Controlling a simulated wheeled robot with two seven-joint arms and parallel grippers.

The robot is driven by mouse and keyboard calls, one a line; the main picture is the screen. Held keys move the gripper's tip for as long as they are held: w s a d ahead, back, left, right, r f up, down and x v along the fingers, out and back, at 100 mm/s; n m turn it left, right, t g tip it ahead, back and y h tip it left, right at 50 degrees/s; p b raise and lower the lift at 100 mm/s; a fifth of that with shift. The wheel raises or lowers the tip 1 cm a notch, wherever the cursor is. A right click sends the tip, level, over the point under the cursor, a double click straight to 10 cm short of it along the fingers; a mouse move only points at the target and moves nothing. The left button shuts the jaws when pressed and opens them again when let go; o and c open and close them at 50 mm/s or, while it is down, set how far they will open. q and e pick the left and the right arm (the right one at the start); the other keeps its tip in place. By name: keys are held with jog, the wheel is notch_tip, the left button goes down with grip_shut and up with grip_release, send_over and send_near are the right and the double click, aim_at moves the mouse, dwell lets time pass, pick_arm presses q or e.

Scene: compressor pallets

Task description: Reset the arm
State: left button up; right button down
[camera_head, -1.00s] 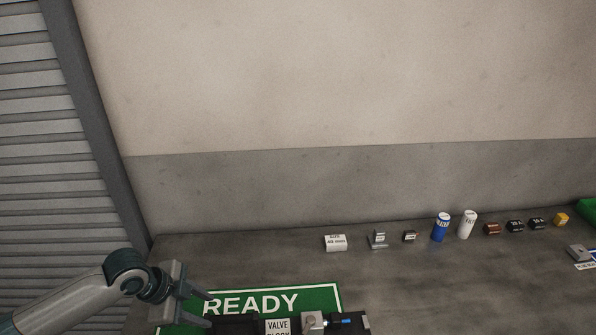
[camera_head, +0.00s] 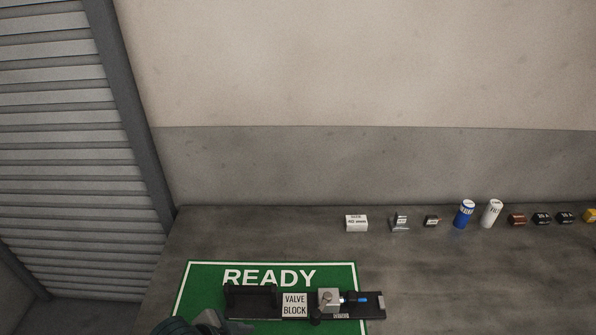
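My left arm shows only at the bottom edge of the view, over the lower left part of the green READY mat (camera_head: 201,275). A part of my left gripper (camera_head: 225,325) shows there, and most of it is cut off by the frame edge, so its opening cannot be told. A dark pallet (camera_head: 373,306) labelled VALVE BLOCK lies on the mat, just right of and beyond the gripper. A grey metal block with a blue-tipped fitting (camera_head: 329,299) sits on the pallet's right part. My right gripper is out of view.
Along the back of the grey table (camera_head: 450,275) stand a white box (camera_head: 356,223), a small metal bracket (camera_head: 399,223), a blue can (camera_head: 465,214), a white can (camera_head: 491,213) and several small blocks. The table right of the mat is clear. A shuttered door (camera_head: 65,130) is at left.

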pick_arm(q)
jog(key=s+a+f+n+g+y, duration=0.1)
jog(key=s+a+f+n+y, duration=0.1)
jog(key=s+a+n, duration=0.5)
jog(key=s+a+f+n+y, duration=0.3)
jog(key=s+a, duration=0.2)
jog(key=s, duration=0.4)
notch_tip(320, 180, down, 32)
jog(key=s+g+b, duration=0.1)
jog(key=b, duration=0.5)
jog(key=s+a+f+b, duration=0.1)
jog(key=s+f+b, duration=0.1)
jog(key=s+f, duration=0.7)
jog(key=s+a+f+g+b, duration=0.1)
jog(key=s+a+f+b, duration=0.1)
jog(key=s+f, duration=0.7)
notch_tip(320, 180, down, 6)
jog(key=shift+s+f+m+g+b, duration=0.2)
jog(key=shift+s+m+g+b, duration=0.15)
jog(key=shift+b, duration=0.4)
jog(key=shift+a, duration=0.1)
